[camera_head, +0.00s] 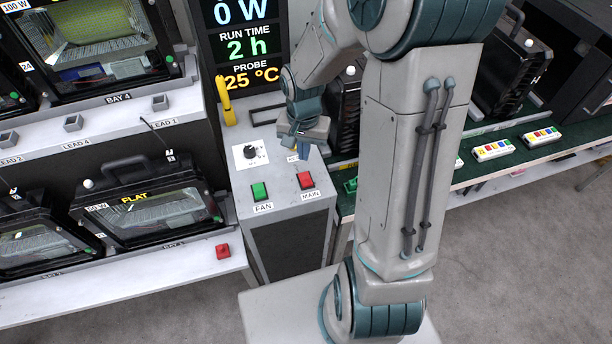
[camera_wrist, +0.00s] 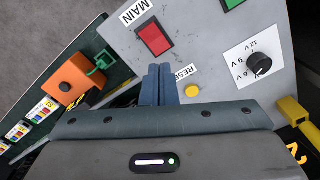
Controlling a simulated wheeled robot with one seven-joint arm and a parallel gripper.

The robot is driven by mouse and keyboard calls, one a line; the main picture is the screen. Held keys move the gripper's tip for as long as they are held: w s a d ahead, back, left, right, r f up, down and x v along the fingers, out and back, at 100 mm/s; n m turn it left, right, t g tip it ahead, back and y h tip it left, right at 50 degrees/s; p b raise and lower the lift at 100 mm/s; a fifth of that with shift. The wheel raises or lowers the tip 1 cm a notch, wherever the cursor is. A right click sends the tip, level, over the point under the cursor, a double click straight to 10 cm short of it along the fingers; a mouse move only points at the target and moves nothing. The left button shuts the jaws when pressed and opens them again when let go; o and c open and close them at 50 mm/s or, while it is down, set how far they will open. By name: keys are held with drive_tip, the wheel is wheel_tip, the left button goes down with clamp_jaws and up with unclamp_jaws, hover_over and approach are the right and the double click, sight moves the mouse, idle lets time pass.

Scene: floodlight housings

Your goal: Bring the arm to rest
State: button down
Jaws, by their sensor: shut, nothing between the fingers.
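My arm rises from its base at the lower right in the head view and bends over at the top. My gripper (camera_head: 302,154) hangs over the grey control box (camera_head: 284,208), near its back right part. In the wrist view my gripper's two blue fingers (camera_wrist: 158,70) lie together, shut with nothing between them. They point over the box top beside the RESET label and the yellow button (camera_wrist: 192,90). The red MAIN switch (camera_wrist: 154,38) is just beyond the fingertips. Whether the fingers touch the box, I cannot tell.
The box also carries a green FAN switch (camera_head: 259,191) and a black knob (camera_head: 250,151). A display (camera_head: 245,45) reads 0 W, 2 h and 25 °C. Floodlight housings (camera_head: 150,208) stand in bays at left. A green-topped bench (camera_head: 500,160) is at right.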

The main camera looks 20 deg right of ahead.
drive_tip(key=shift+r, duration=0.1)
drive_tip(key=s+r+n+t, duration=0.3)
drive_tip(key=s+r+n, duration=0.3)
drive_tip(key=s+r, duration=0.8)
wheel_tip(320, 180, up, 2)
drive_tip(key=shift+s+t, duration=0.2)
drive_tip(key=shift+t, duration=0.1)
